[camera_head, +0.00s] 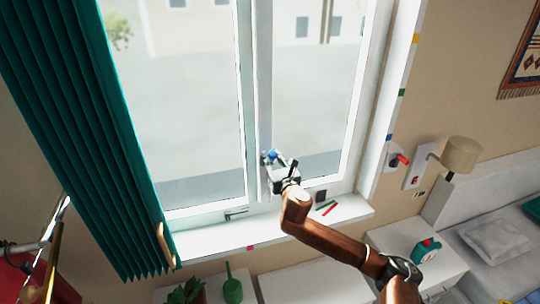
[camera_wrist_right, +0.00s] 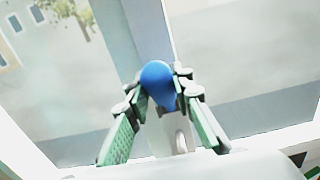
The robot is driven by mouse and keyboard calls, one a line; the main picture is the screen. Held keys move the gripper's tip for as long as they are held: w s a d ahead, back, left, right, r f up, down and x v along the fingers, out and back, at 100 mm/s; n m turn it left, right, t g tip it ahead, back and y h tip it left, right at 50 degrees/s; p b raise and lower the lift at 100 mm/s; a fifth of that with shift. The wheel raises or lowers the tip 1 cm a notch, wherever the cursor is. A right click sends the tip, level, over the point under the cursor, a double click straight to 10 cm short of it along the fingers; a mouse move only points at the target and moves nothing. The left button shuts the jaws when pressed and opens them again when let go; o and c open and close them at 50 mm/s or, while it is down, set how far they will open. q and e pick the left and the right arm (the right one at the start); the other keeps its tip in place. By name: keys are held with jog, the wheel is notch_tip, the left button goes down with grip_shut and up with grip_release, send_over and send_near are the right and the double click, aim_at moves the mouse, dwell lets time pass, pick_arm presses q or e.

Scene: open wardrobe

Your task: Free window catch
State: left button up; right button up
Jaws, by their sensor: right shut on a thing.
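The window (camera_head: 190,100) has two tall panes in white frames and looks shut. Its catch has a blue rounded handle end (camera_wrist_right: 157,77) on a pale grey metal part (camera_wrist_right: 179,132), at the middle post between the panes. My right gripper (camera_head: 271,158) is at this post, low on the window. In the right wrist view its green-padded fingers (camera_wrist_right: 162,88) are closed in on both sides of the blue handle. The fingers hide part of the catch in the head view. My left gripper is in neither view.
A teal curtain (camera_head: 75,130) hangs at left. A lamp (camera_head: 461,156) and a green bottle (camera_head: 425,250) are at right. A plant (camera_head: 187,291) stands below.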

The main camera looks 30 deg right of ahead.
jog(key=shift+s+a+f, duration=0.2)
jog(key=shift+s+f, duration=0.3)
jog(key=shift+f, duration=0.35)
jog(key=shift+o, duration=0.2)
jog(key=shift+s+a+f, duration=0.15)
jog(key=shift+s+f, duration=0.5)
jog(key=shift+f, duration=0.2)
jog(key=shift+c, duration=0.2)
jog(key=o, duration=0.8)
jog(key=shift+a+r, duration=0.1)
jog(key=shift+c, duration=0.2)
